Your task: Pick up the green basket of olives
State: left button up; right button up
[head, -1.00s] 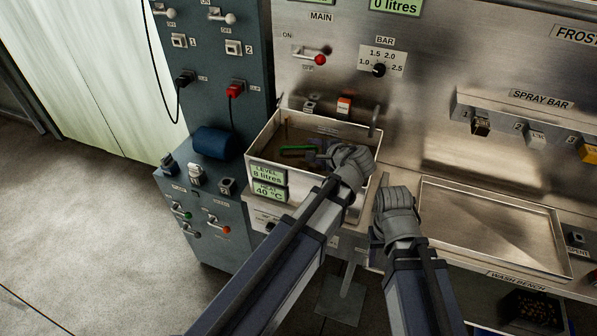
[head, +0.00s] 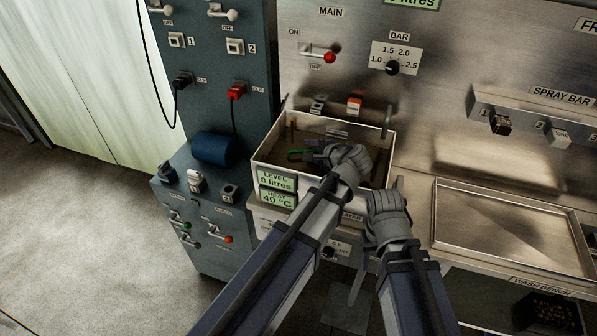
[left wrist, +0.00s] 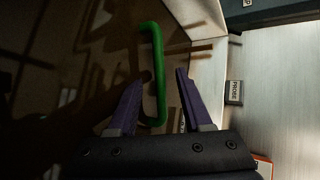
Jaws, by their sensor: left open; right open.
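A green handle (head: 296,155) shows inside the open steel tank labelled "LEVEL 8 litres". In the left wrist view the green handle (left wrist: 156,60) is a long bar with bent ends. The basket body and olives below it cannot be made out in the dark tank. My left gripper (head: 314,150) is over the tank, just right of the handle. In the left wrist view its purple fingers (left wrist: 158,80) are open, with the handle's lower part showing between them; contact cannot be told. My right gripper (head: 390,190) is right of the tank, its fingers mostly hidden.
The tank's rim (head: 262,150) surrounds my left gripper. A blue cylinder (head: 213,148) sits on the control cabinet at left. An empty steel tray (head: 510,225) lies on the bench at right. A dark crate (head: 548,312) stands beneath it.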

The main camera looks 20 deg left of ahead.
pick_arm(q)
jog(key=shift+w+a+f, duration=0.1)
jog(key=shift+f, duration=0.05)
jog(key=shift+d, duration=0.2)
jog(key=shift+c, duration=0.2)
grip_shut()
dwell(1.0)
